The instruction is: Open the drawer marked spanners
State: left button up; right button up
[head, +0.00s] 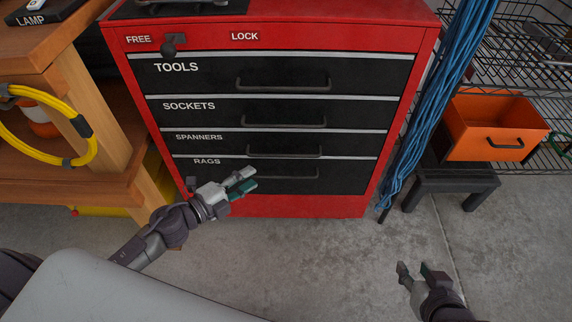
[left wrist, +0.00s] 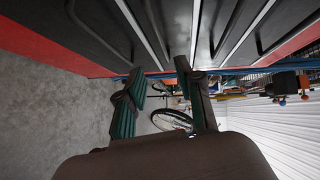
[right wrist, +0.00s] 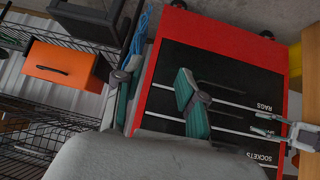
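A red cabinet (head: 300,38) has four black drawers, from the top TOOLS, SOCKETS, SPANNERS and RAGS. All look shut. The spanners drawer (head: 345,150) is third, with a dark bar handle (head: 284,153) at its middle. My left gripper (head: 248,180) is open and empty in front of the rags drawer (head: 350,178), below and left of the spanners handle. In the left wrist view its fingers (left wrist: 162,80) are apart near the drawer fronts. My right gripper (head: 413,270) is open and empty over the floor, right of the cabinet; its fingers (right wrist: 190,100) show in the right wrist view.
A wooden bench (head: 95,185) with a yellow hose (head: 45,155) stands left. Blue cords (head: 430,110), a black stool (head: 450,182) and an orange bin (head: 495,128) stand right. The floor before the cabinet is clear.

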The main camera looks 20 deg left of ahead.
aim_at(286, 155)
pick_arm(q)
jog(key=shift+b+x, duration=0.3)
jog(key=shift+x, duration=6.55)
pick_arm(e)
jog(key=shift+w+a+r+t+y, duration=0.15)
jog(key=shift+w+a+r+t, duration=0.15)
jog(key=shift+w+r+t, duration=0.35)
jog(key=shift+w+a+r+t+y, duration=0.15)
jog(key=shift+w+a+r+t, duration=0.1)
jog(key=shift+w+r+t, duration=0.4)
pick_arm(q)
jog(key=shift+d, duration=0.1)
pick_arm(e)
jog(key=shift+w, duration=0.1)
pick_arm(q)
grip_shut()
